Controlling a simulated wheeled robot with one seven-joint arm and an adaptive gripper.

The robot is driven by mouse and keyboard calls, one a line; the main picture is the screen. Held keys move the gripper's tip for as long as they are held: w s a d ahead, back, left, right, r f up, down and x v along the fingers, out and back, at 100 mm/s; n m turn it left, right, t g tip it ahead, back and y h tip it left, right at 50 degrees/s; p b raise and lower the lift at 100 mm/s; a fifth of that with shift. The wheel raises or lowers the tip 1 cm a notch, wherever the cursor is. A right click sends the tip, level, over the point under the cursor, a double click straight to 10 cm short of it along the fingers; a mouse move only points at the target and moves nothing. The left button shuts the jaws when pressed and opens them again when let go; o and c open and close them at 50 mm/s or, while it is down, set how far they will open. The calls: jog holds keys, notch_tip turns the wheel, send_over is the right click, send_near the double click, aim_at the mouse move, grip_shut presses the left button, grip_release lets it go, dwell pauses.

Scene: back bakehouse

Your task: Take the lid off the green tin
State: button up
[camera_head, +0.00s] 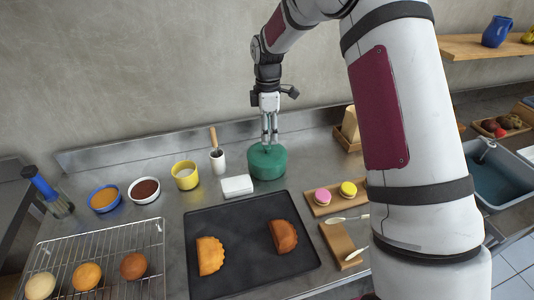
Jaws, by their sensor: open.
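The green tin (267,170) stands upright on the steel counter at the back, with its green lid (262,154) on top. My gripper (269,143) is open and points straight down over the lid. Its fingertips reach down to the middle of the lid, around or just above a small knob there. The picture is too small to tell whether the fingers touch it.
A white block (237,186) and a yellow cup (186,175) stand left of the tin. A black tray (236,284) with two pastries lies in front. A wooden board (323,208) with macarons is at right. The wall is close behind.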

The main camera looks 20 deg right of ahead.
aim_at(267, 147)
jog(key=shift+a+f+p, duration=0.1)
jog(key=shift+f+p, duration=0.6)
jog(key=shift+f, duration=1.95)
grip_shut()
